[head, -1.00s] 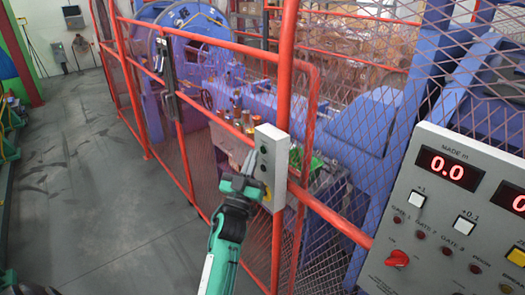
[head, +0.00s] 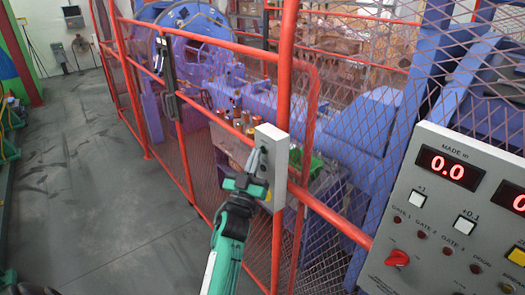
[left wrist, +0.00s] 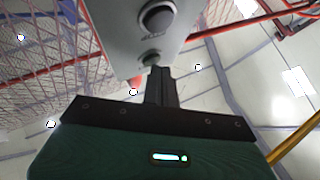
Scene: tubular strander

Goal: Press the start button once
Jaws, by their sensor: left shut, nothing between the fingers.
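A grey button box (head: 279,147) is fixed to the orange fence post in the head view. My left gripper (head: 260,155) is in front of its face, with shut, empty fingers pointing up at it. In the left wrist view the box (left wrist: 118,25) hangs at the top, with a large dark round button (left wrist: 156,18) and a smaller dark greenish button (left wrist: 150,59) below it. The shut fingertips (left wrist: 160,72) are right beside the smaller button; I cannot tell whether they touch it. The lettering between the buttons is too small to read. My right gripper is not in view.
Orange fence rails (head: 182,120) and mesh run around the blue machine (head: 300,115). A control panel (head: 440,215) with a red 0.0 display, white buttons and a red knob stands at the right. The grey floor (head: 110,200) at the left is clear.

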